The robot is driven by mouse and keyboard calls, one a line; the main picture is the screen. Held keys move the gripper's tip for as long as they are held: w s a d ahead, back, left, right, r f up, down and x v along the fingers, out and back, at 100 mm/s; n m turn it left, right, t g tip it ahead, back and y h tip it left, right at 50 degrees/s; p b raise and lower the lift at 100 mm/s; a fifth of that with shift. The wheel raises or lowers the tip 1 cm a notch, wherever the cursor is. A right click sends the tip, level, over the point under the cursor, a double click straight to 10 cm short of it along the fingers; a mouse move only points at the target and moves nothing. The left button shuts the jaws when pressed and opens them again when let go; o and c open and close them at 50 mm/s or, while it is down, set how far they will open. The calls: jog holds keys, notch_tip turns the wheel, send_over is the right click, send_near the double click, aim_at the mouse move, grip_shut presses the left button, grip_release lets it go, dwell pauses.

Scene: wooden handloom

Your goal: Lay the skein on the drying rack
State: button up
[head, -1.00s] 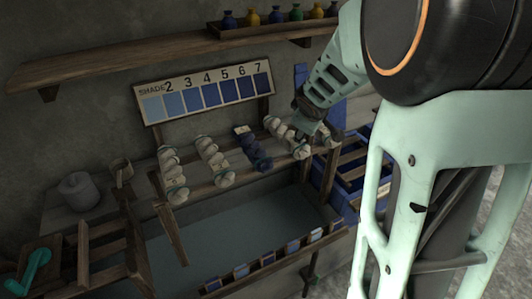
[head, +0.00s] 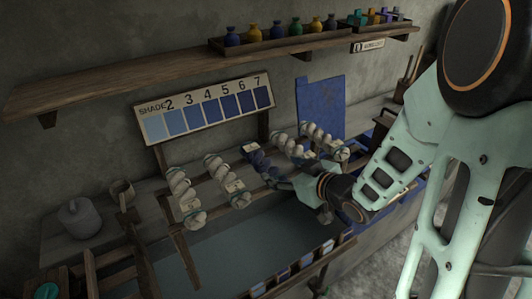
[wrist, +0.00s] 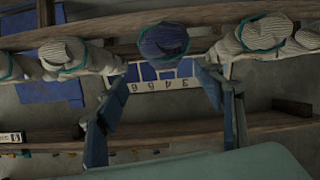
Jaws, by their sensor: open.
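A dark blue twisted skein (head: 259,162) hangs among several cream skeins (head: 226,181) across a wooden rack with rails (head: 205,189). My gripper (head: 281,182) is open and empty, close to the front end of the blue skein. In the wrist view the blue skein (wrist: 163,42) lies just beyond the gap between the two blue fingers of my gripper (wrist: 165,74), and they do not close on it. Cream skeins (wrist: 262,33) lie to either side of it. Which wooden frame is the drying rack I cannot tell for sure.
A grey vat (head: 240,232) lies below the skeins, with shade swatches along its front edge. A numbered shade board (head: 205,108) stands behind. A slatted wooden frame (head: 108,262) is at lower left. A shelf (head: 130,78) with bottles runs above.

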aim_at(262, 162)
jog(key=shift+w+f+m, duration=0.1)
jog(key=shift+m, duration=0.5)
jog(key=shift+a, duration=0.2)
jog(key=shift+m+y, duration=0.3)
jog(key=x, duration=0.5)
jog(key=shift+w+a, duration=0.15)
jog(key=p+x, duration=0.1)
jog(key=x, duration=0.3)
jog(key=shift+s+a+f, duration=0.1)
jog(key=shift+s+a, duration=0.05)
jog(key=shift+s, duration=0.05)
jog(key=shift+w+a+f, duration=0.25)
jog(key=shift+w+a, duration=0.05)
jog(key=shift+w, duration=0.2)
